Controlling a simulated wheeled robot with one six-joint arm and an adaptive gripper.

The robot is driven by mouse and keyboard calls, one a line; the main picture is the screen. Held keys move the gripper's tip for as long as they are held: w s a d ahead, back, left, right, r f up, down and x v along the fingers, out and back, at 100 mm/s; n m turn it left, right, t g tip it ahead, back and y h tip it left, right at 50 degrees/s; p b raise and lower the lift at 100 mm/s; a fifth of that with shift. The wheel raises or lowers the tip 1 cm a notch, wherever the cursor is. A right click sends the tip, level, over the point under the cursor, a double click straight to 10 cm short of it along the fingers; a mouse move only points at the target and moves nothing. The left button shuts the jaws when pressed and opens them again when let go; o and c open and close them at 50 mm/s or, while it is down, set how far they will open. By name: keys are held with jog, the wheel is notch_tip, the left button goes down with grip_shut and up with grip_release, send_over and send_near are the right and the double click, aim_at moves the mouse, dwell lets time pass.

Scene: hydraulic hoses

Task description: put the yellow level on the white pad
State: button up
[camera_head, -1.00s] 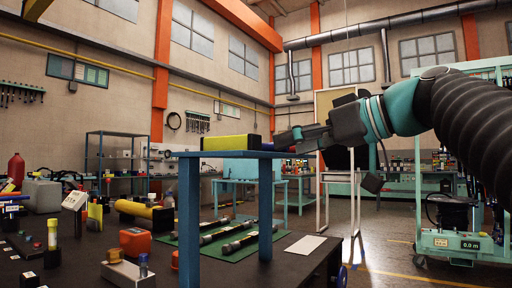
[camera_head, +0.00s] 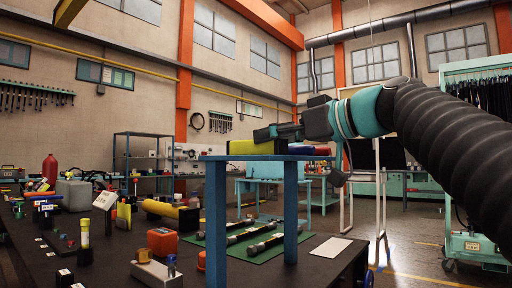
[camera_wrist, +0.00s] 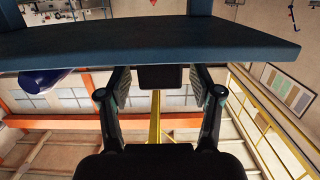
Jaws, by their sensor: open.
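The yellow level (camera_head: 254,148) appears to be the long yellow bar lying on top of the blue stand (camera_head: 215,225). The white pad (camera_head: 331,247) lies flat and bare on the dark table, right of the stand. My gripper (camera_head: 266,134) reaches in from the right, close above or beside the bar's right part; I cannot tell whether it touches. In the wrist view my gripper (camera_wrist: 160,98) has its fingers apart, with a black block (camera_wrist: 160,77) between them below the stand's blue top (camera_wrist: 150,42). I cannot tell what that block is.
A green mat (camera_head: 262,250) with several hoses lies under the stand. An orange box (camera_head: 162,241) and several bottles crowd the table's left.

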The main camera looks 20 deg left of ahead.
jog(key=x, duration=0.5)
jog(key=shift+p, duration=0.4)
jog(key=shift+d, duration=0.1)
grip_shut()
